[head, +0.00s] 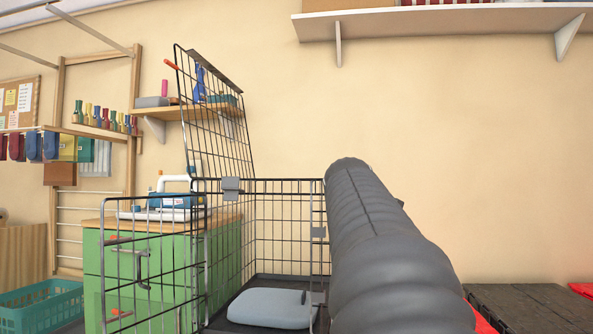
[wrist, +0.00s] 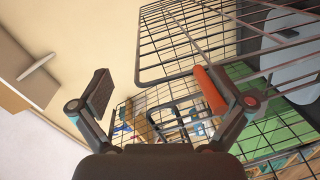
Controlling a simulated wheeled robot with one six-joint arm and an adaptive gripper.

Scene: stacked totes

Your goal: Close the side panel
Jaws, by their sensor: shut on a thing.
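A black wire crate (head: 290,180) stands in the head view with a grey-blue pad (head: 270,308) on its floor. Its side panel (head: 104,275), a wire door with orange latch handles, stands swung out to the left. A tall wire lid (head: 250,150) stands raised above the crate. In the wrist view, my gripper (wrist: 157,90) has a dark finger pad on the left and an orange piece at the right finger, beside wire bars (wrist: 190,74). My gripper is shut on the wire panel, though the contact is not clear. The head view hides my gripper behind my arm.
A green cabinet (head: 95,270) with a sewing machine (head: 180,200) on top stands behind the side panel. A teal basket (head: 42,305) sits at the lower left. Wall shelves (head: 450,20) hang above. A dark slatted surface (head: 530,305) is at the lower right.

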